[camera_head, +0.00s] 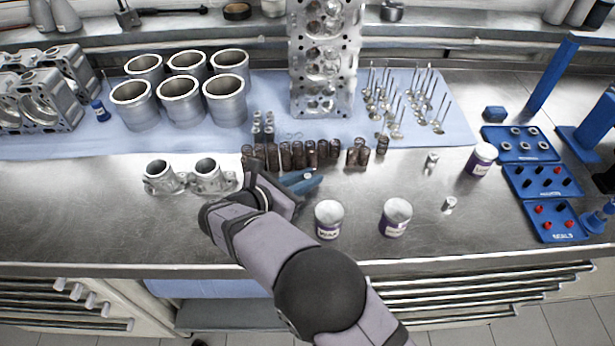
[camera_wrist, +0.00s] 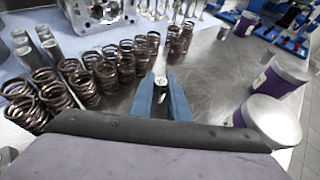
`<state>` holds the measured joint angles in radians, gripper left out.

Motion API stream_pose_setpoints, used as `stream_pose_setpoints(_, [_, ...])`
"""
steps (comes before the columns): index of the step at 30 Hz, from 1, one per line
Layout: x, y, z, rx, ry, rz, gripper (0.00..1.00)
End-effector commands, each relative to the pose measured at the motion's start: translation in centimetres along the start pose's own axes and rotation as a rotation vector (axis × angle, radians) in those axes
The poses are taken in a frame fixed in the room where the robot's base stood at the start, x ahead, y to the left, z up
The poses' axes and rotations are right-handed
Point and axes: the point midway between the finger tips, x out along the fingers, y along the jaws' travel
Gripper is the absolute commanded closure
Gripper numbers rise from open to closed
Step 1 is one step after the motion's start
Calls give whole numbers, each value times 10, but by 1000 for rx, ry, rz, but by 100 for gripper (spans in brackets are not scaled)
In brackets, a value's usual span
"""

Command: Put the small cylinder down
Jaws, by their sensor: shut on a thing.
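My gripper (camera_wrist: 161,88), with blue fingers, is shut on a small pale metal cylinder (camera_wrist: 161,81) at its fingertips. In the head view my gripper (camera_head: 311,181) is over the steel bench, just in front of the dark coil springs (camera_head: 310,153). The held cylinder is mostly hidden there by the fingers. I cannot tell whether its bottom touches the bench. Two similar small metal cylinders stand on the bench to the right, one farther back (camera_head: 432,159) and one nearer (camera_head: 449,204).
Springs crowd left of and behind my gripper. White-and-purple cans (camera_head: 329,219) (camera_head: 396,217) stand to the right, another can (camera_head: 481,159) farther off. Blue trays (camera_head: 520,146) lie at far right. Two metal flanged parts (camera_head: 208,176) are left. Bare steel (camera_head: 370,185) lies right of my gripper.

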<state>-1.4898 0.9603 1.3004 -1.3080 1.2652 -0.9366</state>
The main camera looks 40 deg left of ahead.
Motion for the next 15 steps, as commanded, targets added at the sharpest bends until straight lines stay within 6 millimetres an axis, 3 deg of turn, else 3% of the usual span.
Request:
stream_pose_setpoints(2, [1,0,-3,0,0,0,100])
stream_pose_setpoints(3, [1,0,-2,0,0,0,76])
stream_pose_setpoints(4, [1,0,-2,0,0,0,68])
stream_pose_setpoints(15, [0,0,0,0,0,0,66])
